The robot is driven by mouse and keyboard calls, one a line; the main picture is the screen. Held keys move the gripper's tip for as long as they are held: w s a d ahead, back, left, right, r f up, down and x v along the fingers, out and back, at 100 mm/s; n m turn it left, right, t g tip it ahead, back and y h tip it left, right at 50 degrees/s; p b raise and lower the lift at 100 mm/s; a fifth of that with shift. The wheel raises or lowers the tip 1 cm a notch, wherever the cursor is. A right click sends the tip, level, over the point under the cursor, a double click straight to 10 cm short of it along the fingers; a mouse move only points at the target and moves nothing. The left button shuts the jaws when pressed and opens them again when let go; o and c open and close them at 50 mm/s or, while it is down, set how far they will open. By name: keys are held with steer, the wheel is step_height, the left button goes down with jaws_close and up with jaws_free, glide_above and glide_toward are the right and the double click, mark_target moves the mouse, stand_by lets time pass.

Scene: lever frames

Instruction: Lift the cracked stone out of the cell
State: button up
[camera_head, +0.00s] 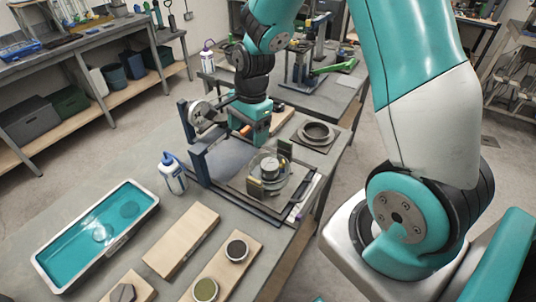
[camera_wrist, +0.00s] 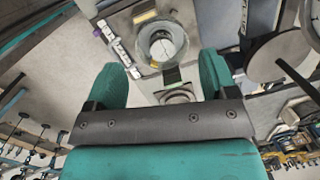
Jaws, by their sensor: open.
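My gripper (camera_wrist: 162,76) is open in the wrist view, its two teal fingers apart with nothing between them. The cell (camera_wrist: 141,44) is a round grey ring on a square plate, beyond the fingertips. Inside it is a pale round stone (camera_wrist: 163,45) with dark lines that look like cracks. In the head view, the cell (camera_head: 291,186) is on the bench fixture, with small upright blocks at its rim. My gripper (camera_head: 257,137) points down above and slightly behind it, apart from it. The stone's detail is too small to tell there.
A dark frame with a wheel (camera_head: 203,113) stands left of my gripper. A white bottle (camera_head: 173,175), teal liquid tray (camera_head: 146,209) and wooden boards (camera_head: 182,240) are on the bench to the left and front. A square plate with a ring (camera_head: 316,133) lies behind the cell.

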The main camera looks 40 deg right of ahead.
mark_target(270, 163)
steer(key=w+d+f+m+h+p, duration=0.1)
steer(key=w+d+f+m+p, duration=0.1)
steer(key=d+f+m, duration=0.55)
steer(key=shift+m+g, duration=0.25)
steer(key=shift+g, duration=0.05)
steer(key=f+b, duration=0.2)
steer(key=f, duration=0.1)
steer(key=f+b, duration=0.5)
steer(key=f, duration=0.1)
steer(key=shift+s+d+f+b, duration=0.2)
steer(key=shift+s+d+b, duration=0.05)
steer(key=shift+d+b, duration=0.05)
steer(key=c, duration=0.7)
steer(key=shift+r+p, duration=0.55)
steer(key=shift+r, duration=0.2)
steer(key=shift+r+p, duration=2.15)
steer(key=shift+r, duration=0.8)
